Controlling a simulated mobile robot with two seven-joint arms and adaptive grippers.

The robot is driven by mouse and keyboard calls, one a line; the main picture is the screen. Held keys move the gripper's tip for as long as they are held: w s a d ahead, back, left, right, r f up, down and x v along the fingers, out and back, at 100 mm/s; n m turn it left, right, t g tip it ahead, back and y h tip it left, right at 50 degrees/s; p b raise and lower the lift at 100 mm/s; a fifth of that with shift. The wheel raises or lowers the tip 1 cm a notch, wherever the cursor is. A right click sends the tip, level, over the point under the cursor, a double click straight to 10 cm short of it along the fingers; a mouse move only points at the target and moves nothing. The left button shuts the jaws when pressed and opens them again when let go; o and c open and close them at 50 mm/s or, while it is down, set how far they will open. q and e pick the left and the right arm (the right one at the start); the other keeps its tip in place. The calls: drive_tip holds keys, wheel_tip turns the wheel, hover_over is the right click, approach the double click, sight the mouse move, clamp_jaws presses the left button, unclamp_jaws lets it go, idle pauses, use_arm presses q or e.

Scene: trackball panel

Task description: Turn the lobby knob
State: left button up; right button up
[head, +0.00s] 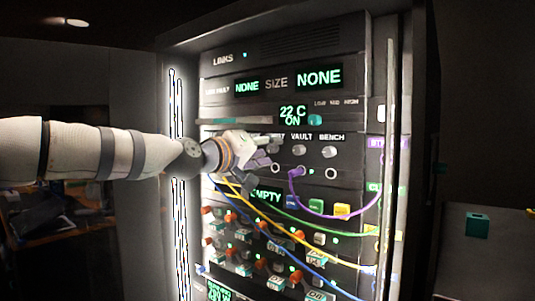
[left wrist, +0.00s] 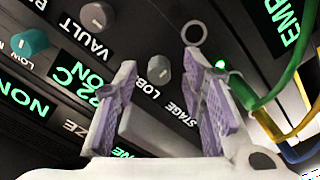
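The lobby knob (left wrist: 158,69) is a small grey knob on the dark panel, beside a label reading "LOB", the rest of it hidden. In the left wrist view it shows between the two purple-padded fingers of my left gripper (left wrist: 160,64), with gaps on both sides. The gripper is open and holds nothing; whether the tips reach the knob's depth I cannot tell. In the head view my left gripper (head: 270,155) is at the knob row and covers the lobby knob. My right gripper is not in view.
The vault knob (left wrist: 97,17) and the bench knob (head: 329,152) sit along the same row. A teal knob (head: 315,120) is above. Purple (head: 315,211), green, yellow and blue cables hang just below. A teal box (head: 477,223) stands at right.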

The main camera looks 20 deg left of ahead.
use_arm(q)
drive_tip(key=shift+r, duration=0.1)
clamp_jaws()
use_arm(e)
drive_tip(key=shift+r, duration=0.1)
use_arm(q)
drive_tip(key=m, duration=0.4)
drive_tip(key=shift+s+r+p, duration=0.1)
drive_tip(key=shift+p, duration=0.3)
drive_tip(key=m+p, duration=0.1)
drive_tip(key=m, duration=0.4)
drive_tip(key=m+p, duration=0.1)
drive_tip(key=m, duration=0.4)
drive_tip(key=shift+m, duration=1.9)
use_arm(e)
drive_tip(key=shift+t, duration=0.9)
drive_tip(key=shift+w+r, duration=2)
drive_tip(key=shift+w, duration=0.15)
